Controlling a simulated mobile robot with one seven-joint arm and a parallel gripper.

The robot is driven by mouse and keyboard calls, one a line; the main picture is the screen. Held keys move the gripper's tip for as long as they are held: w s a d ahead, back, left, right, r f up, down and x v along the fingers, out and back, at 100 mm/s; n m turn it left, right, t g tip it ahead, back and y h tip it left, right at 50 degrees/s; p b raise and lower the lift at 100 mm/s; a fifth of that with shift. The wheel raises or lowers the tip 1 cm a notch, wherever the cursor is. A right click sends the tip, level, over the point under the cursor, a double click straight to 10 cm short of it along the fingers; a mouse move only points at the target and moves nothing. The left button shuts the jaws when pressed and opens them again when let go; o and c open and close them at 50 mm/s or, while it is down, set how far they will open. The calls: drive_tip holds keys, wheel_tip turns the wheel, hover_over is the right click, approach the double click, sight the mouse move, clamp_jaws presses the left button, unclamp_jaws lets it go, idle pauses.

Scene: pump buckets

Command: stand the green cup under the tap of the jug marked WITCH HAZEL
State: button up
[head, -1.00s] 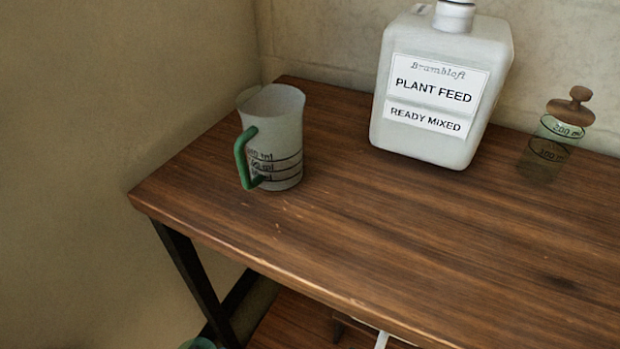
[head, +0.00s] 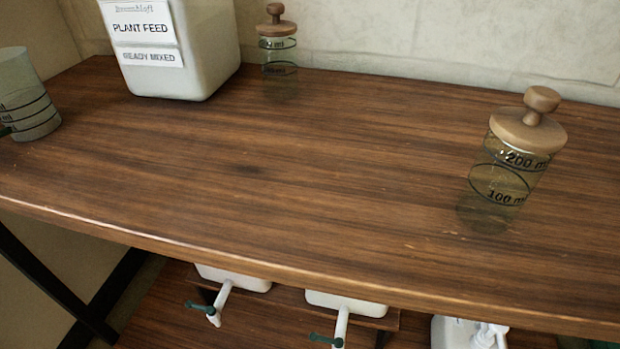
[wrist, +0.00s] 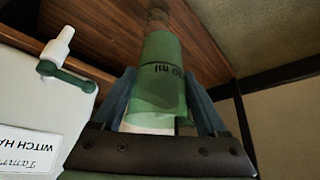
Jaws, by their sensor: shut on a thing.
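My gripper (wrist: 162,102) is shut on the green cup (wrist: 162,68), a translucent green cup with black ml marks, seen between its two fingers in the wrist view. The jug marked WITCH HAZEL (wrist: 38,108) is at the left of the wrist view, its label partly cut off. Its white tap (wrist: 59,45) with a green lever (wrist: 68,77) points to the top of that picture, towards a wooden surface. The cup is to the right of the tap, apart from it in the picture. My gripper is out of the head view.
In the head view, two white jugs with taps (head: 232,278) (head: 345,302) stand below the upper shelf (head: 300,170), their labels hidden. A white pump bottle (head: 455,333) is to their right. On top are a PLANT FEED jug (head: 185,75), a measuring cup (head: 25,95) and two lidded jars (head: 278,50) (head: 508,175).

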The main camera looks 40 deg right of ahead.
drive_tip(key=s+d+f+m+h+b, duration=0.1)
drive_tip(key=s+d+f+m+b, duration=0.15)
drive_tip(key=s+f, duration=0.65)
drive_tip(key=s+d+f+m+h+b, duration=0.1)
drive_tip(key=s+d+f+b, duration=0.25)
drive_tip(key=s+f, duration=0.6)
drive_tip(key=shift+g, duration=0.3)
drive_tip(key=w+d+b, duration=0.2)
drive_tip(key=w, duration=0.3)
drive_tip(key=w+d+f+b, duration=0.1)
drive_tip(key=w+d+b, duration=0.1)
drive_tip(key=w, duration=0.4)
drive_tip(key=w+d+f+b, duration=0.1)
drive_tip(key=w+d+b, duration=0.1)
drive_tip(key=w+d, duration=0.2)
drive_tip(key=shift+w+d+f, duration=0.15)
drive_tip(key=shift+w, duration=0.8)
drive_tip(key=shift+w+d, duration=0.2)
drive_tip(key=shift+w, duration=0.25)
wheel_tip(320, 180, down, 3)
drive_tip(key=b, duration=0.4)
drive_tip(key=shift+f, duration=0.1)
drive_tip(key=shift+f, duration=0.15)
drive_tip(key=o, duration=1.3)
